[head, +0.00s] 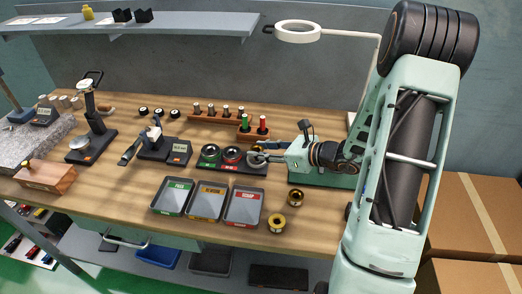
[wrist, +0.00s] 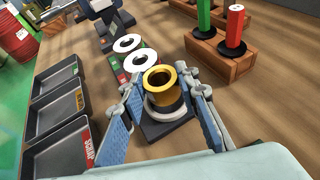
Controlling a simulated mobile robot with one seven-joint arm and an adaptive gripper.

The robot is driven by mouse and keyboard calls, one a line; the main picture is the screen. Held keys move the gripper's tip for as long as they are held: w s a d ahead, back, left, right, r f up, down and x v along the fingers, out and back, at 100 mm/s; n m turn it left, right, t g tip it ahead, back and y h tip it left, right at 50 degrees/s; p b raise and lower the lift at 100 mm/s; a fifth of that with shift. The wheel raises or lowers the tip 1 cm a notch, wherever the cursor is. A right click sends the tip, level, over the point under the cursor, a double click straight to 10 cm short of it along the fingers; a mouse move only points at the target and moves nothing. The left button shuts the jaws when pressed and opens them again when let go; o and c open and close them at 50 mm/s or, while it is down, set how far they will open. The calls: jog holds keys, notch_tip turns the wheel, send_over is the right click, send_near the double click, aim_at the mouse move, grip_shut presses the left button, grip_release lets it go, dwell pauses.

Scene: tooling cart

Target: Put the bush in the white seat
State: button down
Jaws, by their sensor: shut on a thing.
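My gripper (wrist: 160,90) is shut on a gold bush (wrist: 158,78), one finger on each side of it in the wrist view. The bush is about upright, its open flanged end facing up. A pale ring, apparently the white seat (wrist: 168,113), shows just under the bush on the near end of the dark block. I cannot tell whether the bush touches it or is inside it. In the head view my gripper (head: 266,156) is at the right end of the seat block, beside the red seat (head: 232,154) and the green seat (head: 209,152), and largely hides the third seat.
Two loose bushes, one brownish (head: 295,197) and one gold (head: 277,223), stand on the bench right of the trays. The scrap tray (head: 243,222) is in front of the block. A wooden rack (head: 254,136) with red and green plugs stands close behind my gripper.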

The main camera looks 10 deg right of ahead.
jog(key=shift+f, duration=0.1)
jog(key=shift+f+b, duration=0.5)
jog(key=shift+b, duration=0.15)
jog(key=c, duration=1.5)
grip_release()
jog(key=shift+r+p, duration=0.65)
jog(key=shift+p, duration=0.05)
jog(key=v, duration=1.2)
jog(key=shift+b, duration=0.35)
jog(key=shift+f, duration=0.15)
